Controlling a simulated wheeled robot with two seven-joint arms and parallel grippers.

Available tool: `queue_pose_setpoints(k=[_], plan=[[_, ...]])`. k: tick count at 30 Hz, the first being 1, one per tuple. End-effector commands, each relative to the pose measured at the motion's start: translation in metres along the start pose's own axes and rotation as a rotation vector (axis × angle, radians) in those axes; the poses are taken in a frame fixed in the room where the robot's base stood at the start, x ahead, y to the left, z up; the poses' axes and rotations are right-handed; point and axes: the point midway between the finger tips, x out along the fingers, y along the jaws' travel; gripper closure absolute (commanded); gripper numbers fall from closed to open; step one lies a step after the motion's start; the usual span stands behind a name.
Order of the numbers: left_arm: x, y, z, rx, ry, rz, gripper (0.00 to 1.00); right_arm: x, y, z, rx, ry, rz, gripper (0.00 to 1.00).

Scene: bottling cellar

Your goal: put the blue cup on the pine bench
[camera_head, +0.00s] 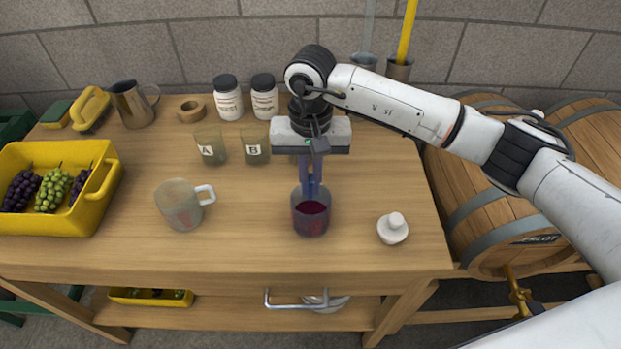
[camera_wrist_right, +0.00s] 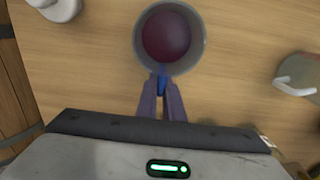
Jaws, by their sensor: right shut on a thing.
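A glass cup (camera_head: 311,222) with a blue handle and dark red liquid in it is upright at the middle front of the pine bench (camera_head: 250,255). My right gripper (camera_head: 311,178) points down at the cup's far side. Its fingers are shut on the blue handle; in the right wrist view the fingertips (camera_wrist_right: 162,84) pinch it beside the cup (camera_wrist_right: 204,38). I cannot tell whether the cup's base touches the bench top. My left gripper is not in view.
A clear mug (camera_head: 180,205) stands left of the cup, a white stopper (camera_head: 393,229) right of it. Beakers A (camera_head: 211,147) and B (camera_head: 256,147), two jars (camera_head: 228,103) and a jug (camera_head: 131,105) stand behind. A yellow crate (camera_head: 75,222) holds grapes. Barrels (camera_head: 500,240) stand right.

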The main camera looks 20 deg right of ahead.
Motion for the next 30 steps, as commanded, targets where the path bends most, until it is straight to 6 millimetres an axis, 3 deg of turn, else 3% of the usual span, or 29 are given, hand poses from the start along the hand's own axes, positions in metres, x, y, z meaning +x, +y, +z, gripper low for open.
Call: queue_pose_setpoints(k=[5,6,9,20,23,30], plan=[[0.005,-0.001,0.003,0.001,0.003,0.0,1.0,0.005,0.0,0.0,0.0,0.001,0.0,1.0],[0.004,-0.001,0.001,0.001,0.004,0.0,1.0,0.003,0.0,0.0,0.001,0.0,0.0,0.86],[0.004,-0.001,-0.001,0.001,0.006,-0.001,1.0,0.003,0.0,0.0,0.001,0.0,0.0,0.74],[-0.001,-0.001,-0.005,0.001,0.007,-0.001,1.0,-0.003,0.0,0.0,0.001,-0.001,0.0,0.74],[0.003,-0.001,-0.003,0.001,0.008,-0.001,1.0,-0.014,0.0,-0.001,0.001,0.002,-0.002,0.74],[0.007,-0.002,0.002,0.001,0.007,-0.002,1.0,-0.066,0.0,-0.001,0.0,0.005,-0.001,0.74]])
